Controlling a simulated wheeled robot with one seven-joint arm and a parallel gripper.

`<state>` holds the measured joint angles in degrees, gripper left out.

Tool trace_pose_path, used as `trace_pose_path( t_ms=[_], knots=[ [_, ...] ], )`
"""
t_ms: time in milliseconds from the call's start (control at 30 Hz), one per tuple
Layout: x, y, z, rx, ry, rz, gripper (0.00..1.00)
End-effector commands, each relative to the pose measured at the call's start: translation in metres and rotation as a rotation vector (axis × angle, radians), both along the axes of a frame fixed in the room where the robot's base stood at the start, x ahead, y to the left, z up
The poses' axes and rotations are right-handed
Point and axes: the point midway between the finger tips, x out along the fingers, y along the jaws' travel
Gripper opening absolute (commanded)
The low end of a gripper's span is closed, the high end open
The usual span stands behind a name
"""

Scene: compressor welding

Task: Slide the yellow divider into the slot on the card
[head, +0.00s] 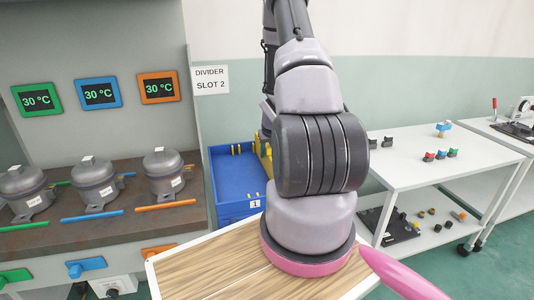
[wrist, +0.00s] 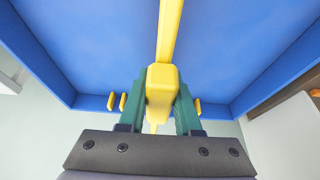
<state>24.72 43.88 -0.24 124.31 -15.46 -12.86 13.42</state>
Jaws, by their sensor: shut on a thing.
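The yellow divider (wrist: 162,80) is between the green fingers of my gripper (wrist: 160,105), which is shut on it. The divider runs up the wrist view over the blue interior of a crate (wrist: 90,40). In the head view my arm hides the gripper, and a yellow part (head: 261,146) shows beside the arm above the blue crate (head: 225,180). The card (head: 209,79) on the wall reads "DIVIDER SLOT 2". Small yellow slot tabs (wrist: 117,102) line the crate wall, with another tab (wrist: 197,105) right of the fingers. Whether the divider sits in a slot cannot be told.
A wooden-topped table (head: 205,272) stands in front of the crate. Several grey compressors (head: 95,182) stand on a bench at left with coloured bars. A white table (head: 440,158) with small parts stands at right. A pink pointed shape (head: 402,275) shows at lower right.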

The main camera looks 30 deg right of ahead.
Motion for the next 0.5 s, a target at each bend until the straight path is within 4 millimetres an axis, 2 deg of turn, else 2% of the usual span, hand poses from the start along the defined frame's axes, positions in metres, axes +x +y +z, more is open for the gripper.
trace_pose_path(
  t_ms=[200, 233, 300, 500],
  knots=[
    [-0.0003, 0.0001, -0.0031, 0.0, 0.001, 0.0, 0.0],
    [-0.0005, 0.0, -0.0031, 0.0, 0.001, 0.0, 0.4],
    [-0.0004, 0.0, -0.0028, 0.0, 0.001, 0.0, 0.62],
    [-0.0004, 0.0, -0.0027, 0.0, 0.001, 0.0, 0.62]
  ],
)
